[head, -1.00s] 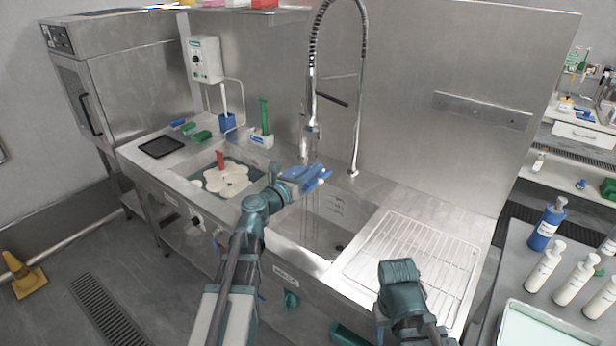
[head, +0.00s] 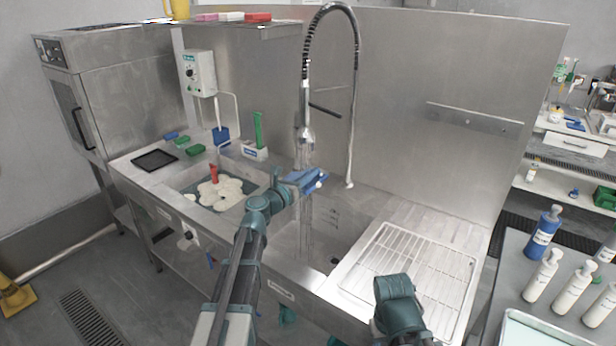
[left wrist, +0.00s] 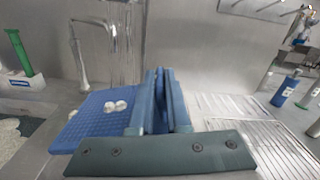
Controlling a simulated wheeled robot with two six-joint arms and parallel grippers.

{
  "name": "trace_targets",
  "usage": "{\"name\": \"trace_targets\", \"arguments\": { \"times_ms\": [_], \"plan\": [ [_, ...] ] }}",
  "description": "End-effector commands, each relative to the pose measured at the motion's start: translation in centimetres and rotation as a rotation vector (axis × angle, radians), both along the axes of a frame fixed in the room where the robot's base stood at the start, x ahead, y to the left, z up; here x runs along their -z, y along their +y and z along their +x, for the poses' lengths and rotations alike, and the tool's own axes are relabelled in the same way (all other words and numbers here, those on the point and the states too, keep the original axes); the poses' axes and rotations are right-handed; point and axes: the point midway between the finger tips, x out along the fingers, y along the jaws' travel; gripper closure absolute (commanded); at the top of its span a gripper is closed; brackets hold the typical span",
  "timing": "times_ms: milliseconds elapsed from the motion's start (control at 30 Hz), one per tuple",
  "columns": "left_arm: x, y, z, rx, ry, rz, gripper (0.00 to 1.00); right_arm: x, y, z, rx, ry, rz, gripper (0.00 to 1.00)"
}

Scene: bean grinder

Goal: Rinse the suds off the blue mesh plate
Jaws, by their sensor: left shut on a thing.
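The blue mesh plate (head: 303,177) is held by my left gripper (head: 280,181) over the right basin, beneath the spray tap (head: 306,135). Thin streams of water fall from the tap head, and streams also show below the plate. In the left wrist view the plate (left wrist: 88,122) lies to the left of the left gripper's blue fingers (left wrist: 162,98), tilted. A small white clump of suds (left wrist: 116,106) sits on its face. Whether the water strikes this clump is unclear. My right arm shows at the lower right of the head view, but its fingertips do not show.
The left basin (head: 178,180) holds foamy water and a red item (head: 214,173). A wire drying rack (head: 405,270) lies right of the right basin and is empty. Bottles (head: 541,268) stand on the far-right table. A black tray (head: 154,159) and green and blue blocks lie at the left.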

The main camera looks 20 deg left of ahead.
Motion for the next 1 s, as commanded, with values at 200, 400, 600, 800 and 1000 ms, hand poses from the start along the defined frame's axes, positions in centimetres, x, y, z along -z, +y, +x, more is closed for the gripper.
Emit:
{"name": "trace_targets", "arguments": {
  "times_ms": [200,400,600,800,1000],
  "plan": [
    [0.0,0.0,0.0,0.000,0.000,0.000,1.00,0.0,0.0,0.0,0.000,0.000,0.000,0.54],
    [0.0,-0.2,0.0,0.000,0.000,0.000,1.00,0.0,0.0,0.0,0.000,0.000,0.000,0.54],
    [0.0,-0.9,0.0,0.000,0.000,0.000,1.00,0.0,0.0,0.0,0.000,0.000,0.000,0.54],
    [0.0,-1.2,0.1,0.000,0.000,0.000,1.00,0.0,0.0,0.0,0.000,0.000,0.000,0.54],
    [0.0,-1.2,0.1,0.000,0.000,0.000,1.00,0.0,0.0,0.0,0.000,0.000,0.000,0.54]
  ]
}}
